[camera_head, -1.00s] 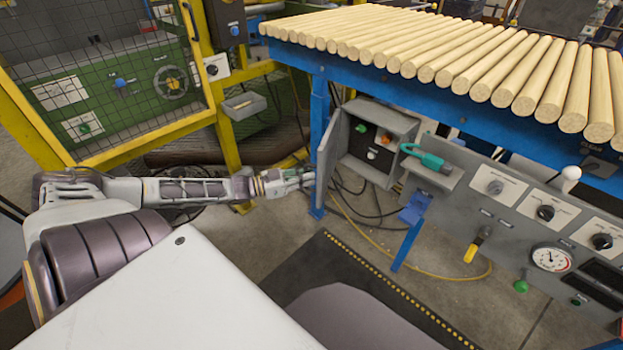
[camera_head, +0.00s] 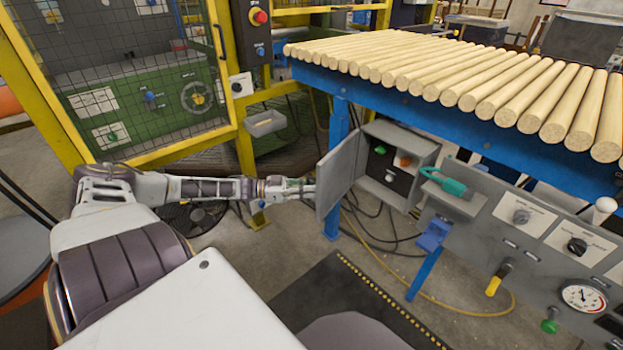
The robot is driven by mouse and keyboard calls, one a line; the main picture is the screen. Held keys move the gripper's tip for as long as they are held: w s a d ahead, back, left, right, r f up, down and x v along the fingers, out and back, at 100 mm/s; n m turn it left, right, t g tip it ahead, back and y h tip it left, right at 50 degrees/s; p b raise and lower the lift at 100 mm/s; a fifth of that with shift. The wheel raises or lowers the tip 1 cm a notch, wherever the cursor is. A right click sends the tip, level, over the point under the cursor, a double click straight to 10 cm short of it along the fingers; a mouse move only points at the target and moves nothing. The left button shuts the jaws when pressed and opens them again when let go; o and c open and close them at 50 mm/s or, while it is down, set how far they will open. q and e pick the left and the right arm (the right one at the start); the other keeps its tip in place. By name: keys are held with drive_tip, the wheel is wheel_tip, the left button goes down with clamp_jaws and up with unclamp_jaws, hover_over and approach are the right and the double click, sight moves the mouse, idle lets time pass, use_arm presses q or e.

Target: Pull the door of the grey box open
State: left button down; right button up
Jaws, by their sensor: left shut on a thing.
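The grey box (camera_head: 411,151) hangs under the blue table on the right of the table leg. Its door (camera_head: 340,178) stands open, swung out to the left, so the inside shows. Inside are a black panel (camera_head: 381,168) and an orange knob (camera_head: 402,161). My left gripper (camera_head: 308,187) is at the outer left side of the door, near its free edge. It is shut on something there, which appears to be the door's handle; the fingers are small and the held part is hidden. My right gripper does not show.
Wooden rods (camera_head: 480,80) lie on the blue table (camera_head: 400,95) above the box. A teal-handled tool (camera_head: 444,183) rests on a ledge right of the box. A grey control panel (camera_head: 540,235) stands further right. A yellow-framed mesh cage (camera_head: 130,80) is at the left.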

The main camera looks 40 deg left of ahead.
use_arm(q)
drive_tip(key=a, duration=0.2)
drive_tip(key=a+b, duration=0.1)
drive_tip(key=a, duration=0.2)
drive_tip(key=shift+w+a, duration=0.3)
drive_tip(key=shift+a, duration=0.05)
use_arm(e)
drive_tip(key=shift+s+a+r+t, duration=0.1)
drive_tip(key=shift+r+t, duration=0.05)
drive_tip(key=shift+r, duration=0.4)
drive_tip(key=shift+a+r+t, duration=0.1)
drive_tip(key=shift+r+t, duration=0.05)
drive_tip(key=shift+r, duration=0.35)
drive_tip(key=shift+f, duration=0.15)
use_arm(q)
drive_tip(key=c, duration=1.6)
unclamp_jaws()
drive_tip(key=shift+o, duration=0.6)
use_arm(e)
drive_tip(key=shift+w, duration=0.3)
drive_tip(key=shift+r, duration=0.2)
use_arm(q)
drive_tip(key=shift+a, duration=0.1)
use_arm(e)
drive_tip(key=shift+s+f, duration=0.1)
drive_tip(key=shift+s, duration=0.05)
